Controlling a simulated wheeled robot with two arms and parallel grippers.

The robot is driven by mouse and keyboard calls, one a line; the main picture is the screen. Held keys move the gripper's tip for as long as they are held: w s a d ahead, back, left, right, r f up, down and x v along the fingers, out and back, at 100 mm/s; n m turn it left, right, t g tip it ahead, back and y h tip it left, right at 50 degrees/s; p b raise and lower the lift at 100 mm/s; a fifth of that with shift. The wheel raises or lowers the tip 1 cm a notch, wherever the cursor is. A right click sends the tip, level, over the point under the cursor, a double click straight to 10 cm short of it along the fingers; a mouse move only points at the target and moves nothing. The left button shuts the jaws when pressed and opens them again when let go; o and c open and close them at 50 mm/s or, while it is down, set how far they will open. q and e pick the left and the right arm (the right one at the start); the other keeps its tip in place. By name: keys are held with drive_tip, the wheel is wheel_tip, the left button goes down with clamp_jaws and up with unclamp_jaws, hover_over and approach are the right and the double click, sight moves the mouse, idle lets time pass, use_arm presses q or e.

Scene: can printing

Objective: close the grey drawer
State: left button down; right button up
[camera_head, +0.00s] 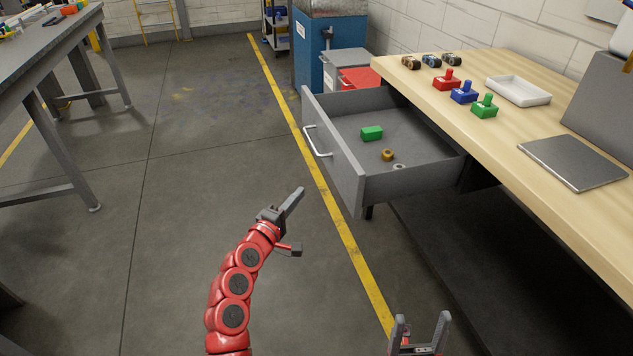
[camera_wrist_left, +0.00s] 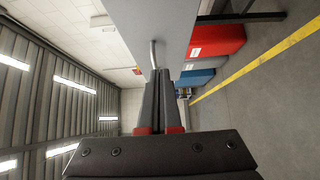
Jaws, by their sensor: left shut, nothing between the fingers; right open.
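The grey drawer (camera_head: 338,165) is pulled out from under the wooden table in the head view. Its front carries a pale bar handle (camera_head: 316,142). Inside lie a green block (camera_head: 371,133), a brass-coloured nut (camera_head: 388,155) and a small light ring (camera_head: 399,167). My left gripper (camera_head: 297,196) is shut and empty, left of and in front of the drawer front, apart from it in the head view. In the left wrist view the fingers (camera_wrist_left: 158,98) point towards the grey drawer front (camera_wrist_left: 165,25) and its handle (camera_wrist_left: 153,55). My right gripper (camera_head: 422,325) is open at the bottom edge.
A blue cabinet (camera_head: 325,50) and red box (camera_head: 360,78) stand behind. A workbench (camera_head: 50,45) is at left; the floor between is clear.

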use_arm(q)
drive_tip(key=b, duration=0.2)
approach(335, 164)
drive_tip(key=w+a, duration=0.1)
drive_tip(key=w, duration=0.2)
drive_tip(key=w+d, duration=0.2)
drive_tip(key=shift+d+p, duration=0.3)
drive_tip(key=shift+d, duration=0.1)
drive_tip(key=shift+w+d, duration=0.1)
drive_tip(key=shift+d, duration=0.3)
